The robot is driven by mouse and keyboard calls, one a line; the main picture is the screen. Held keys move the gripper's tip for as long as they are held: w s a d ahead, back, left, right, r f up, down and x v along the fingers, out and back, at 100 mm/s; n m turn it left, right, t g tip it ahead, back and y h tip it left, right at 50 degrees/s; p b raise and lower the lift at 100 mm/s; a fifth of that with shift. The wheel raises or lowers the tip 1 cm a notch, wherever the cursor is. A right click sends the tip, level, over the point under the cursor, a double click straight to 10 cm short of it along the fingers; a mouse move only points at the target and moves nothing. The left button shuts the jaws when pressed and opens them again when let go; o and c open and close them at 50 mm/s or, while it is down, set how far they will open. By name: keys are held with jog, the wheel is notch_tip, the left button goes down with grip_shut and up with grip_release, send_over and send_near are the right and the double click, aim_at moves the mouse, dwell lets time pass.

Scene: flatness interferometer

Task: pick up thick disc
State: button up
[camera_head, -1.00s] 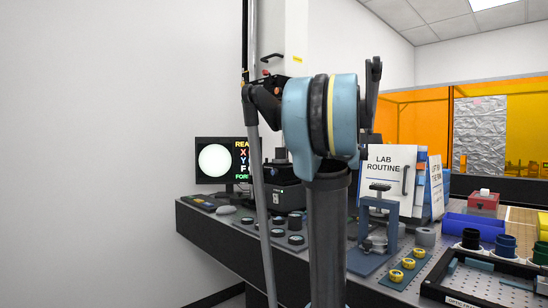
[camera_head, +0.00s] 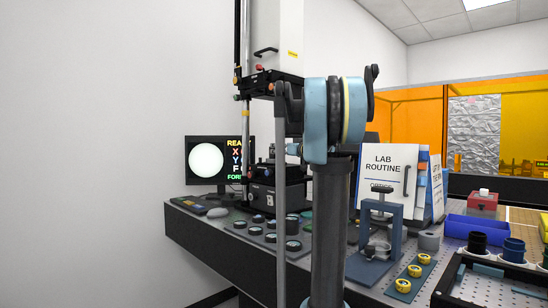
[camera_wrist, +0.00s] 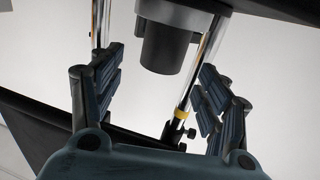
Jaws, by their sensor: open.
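Several dark round discs with pale tops sit on a grey plate (camera_head: 240,231) on the bench in the head view. A taller dark disc (camera_head: 292,225) stands at the plate's right side and may be the thick disc; I cannot tell for sure. My gripper (camera_wrist: 158,66) is open in the wrist view, its two blue-grey fingers wide apart with nothing held between them. Beyond the fingers are a dark cylinder (camera_wrist: 165,50) and steel rods. No disc shows in the wrist view. In the head view my arm hides most of my gripper.
The black interferometer (camera_head: 273,190) stands behind the discs, beside a monitor (camera_head: 206,160). To the right are a blue stand (camera_head: 382,218), several yellow-ringed parts (camera_head: 409,272), a lab routine sign (camera_head: 386,165) and a black tray (camera_head: 447,290).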

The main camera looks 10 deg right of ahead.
jog(key=shift+f+x, duration=0.2)
jog(key=shift+x, duration=3.15)
jog(key=shift+a, duration=0.15)
jog(key=shift+c, duration=0.3)
jog(key=shift+s, duration=0.1)
jog(key=c, duration=1.3)
